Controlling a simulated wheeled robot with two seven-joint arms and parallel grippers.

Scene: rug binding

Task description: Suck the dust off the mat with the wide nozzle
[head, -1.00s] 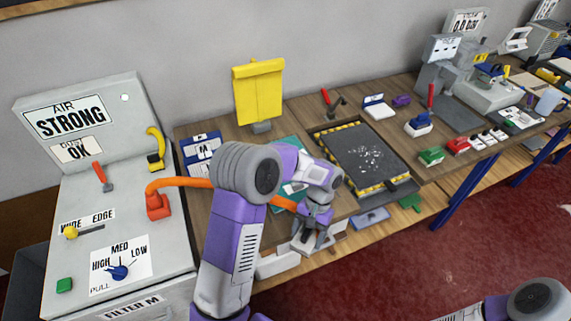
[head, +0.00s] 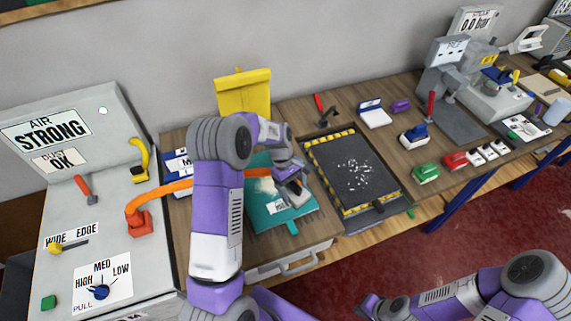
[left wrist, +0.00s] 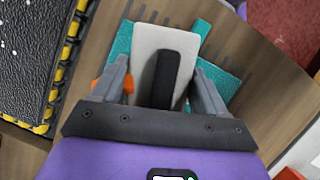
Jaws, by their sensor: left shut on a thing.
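The black mat (head: 373,192) lies in a frame with yellow-and-black striped edges, with pale dust specks (head: 358,174) around its middle. It also shows at the left of the left wrist view (left wrist: 25,60). My left gripper (head: 290,182) is left of the mat, over a teal board. It is shut on the dark handle (left wrist: 166,80) of a pale, flat nozzle (left wrist: 150,42); an orange hose (head: 180,186) runs to it from the grey cabinet. My right gripper (head: 370,304) is low at the bottom edge, its fingers unclear.
The teal board (head: 262,218) lies beside the mat. The grey cabinet (head: 105,190) at left has a WIDE/EDGE slider (head: 56,248), a blue dial (head: 99,292) and a red lever (head: 84,187). A yellow sheet (head: 243,94) stands behind. Green and red blocks lie right of the mat.

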